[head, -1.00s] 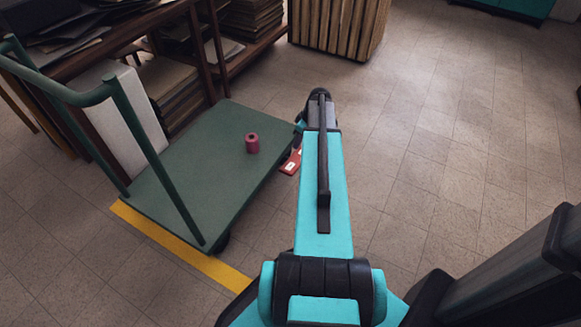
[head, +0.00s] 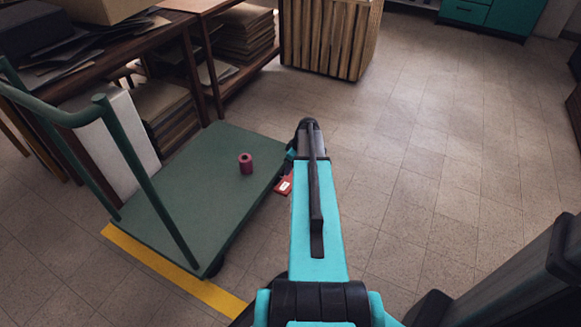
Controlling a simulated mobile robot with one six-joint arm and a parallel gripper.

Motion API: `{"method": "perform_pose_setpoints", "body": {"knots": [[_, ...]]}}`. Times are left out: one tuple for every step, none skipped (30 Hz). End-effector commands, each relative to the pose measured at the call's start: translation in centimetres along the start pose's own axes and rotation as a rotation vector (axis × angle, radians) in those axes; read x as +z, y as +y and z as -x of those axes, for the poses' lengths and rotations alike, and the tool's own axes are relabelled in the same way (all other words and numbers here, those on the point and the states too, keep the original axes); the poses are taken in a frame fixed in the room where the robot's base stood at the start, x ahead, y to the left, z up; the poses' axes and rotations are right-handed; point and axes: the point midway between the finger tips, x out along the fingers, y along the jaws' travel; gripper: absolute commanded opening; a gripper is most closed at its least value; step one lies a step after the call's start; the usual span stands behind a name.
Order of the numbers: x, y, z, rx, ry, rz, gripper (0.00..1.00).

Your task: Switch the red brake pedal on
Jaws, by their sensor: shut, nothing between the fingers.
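The red brake pedal (head: 284,186) is at the right side of the green platform cart (head: 190,190), low by its edge. It has a small white label on it, and my arm covers its right part. My gripper (head: 290,152) is at the far end of my teal arm, just above and beyond the pedal in the picture. It is shut and empty. Its fingertips are mostly hidden behind the arm, so I cannot tell whether they touch the pedal.
A dark red spool (head: 245,163) stands on the cart deck. The cart has a green push handle (head: 150,180) at left. A yellow floor stripe (head: 170,267) runs along its near side. Shelves (head: 205,60) and a slatted crate (head: 330,40) stand behind.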

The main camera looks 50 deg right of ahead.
Motion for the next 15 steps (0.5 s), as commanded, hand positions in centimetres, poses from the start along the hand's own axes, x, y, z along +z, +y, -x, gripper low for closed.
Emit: {"method": "perform_pose_setpoints", "body": {"knots": [[0.0, 0.1, -1.0, -0.002, 0.0, 0.0, 0.0], [0.0, 0.0, -1.5, -0.002, -0.001, 0.0, 0.0], [0.1, 0.0, -2.1, -0.002, -0.001, 0.0, 0.0], [0.1, 0.0, -2.5, -0.002, -0.001, 0.0, 0.0], [0.1, 0.0, -2.9, -0.002, -0.001, 0.0, 0.0], [0.0, 0.1, -3.5, -0.001, 0.0, 0.0, 0.0], [0.0, 0.1, -3.9, -0.001, 0.0, 0.0, 0.0], [0.0, 0.0, -4.3, -0.002, -0.001, 0.0, 0.0], [0.0, 0.0, -4.9, -0.002, -0.001, 0.0, 0.0], [0.1, 0.0, -5.3, -0.002, -0.001, 0.0, 0.0], [0.3, -0.1, -5.8, -0.002, -0.001, -0.001, 0.0], [0.5, -0.2, -6.2, -0.002, -0.001, -0.001, 0.0], [0.6, -0.2, -6.6, -0.001, 0.0, -0.001, 0.0], [0.6, -0.3, -6.9, -0.001, 0.0, -0.001, 0.0], [0.8, -0.3, -7.2, -0.001, 0.0, 0.0, 0.0]]}}
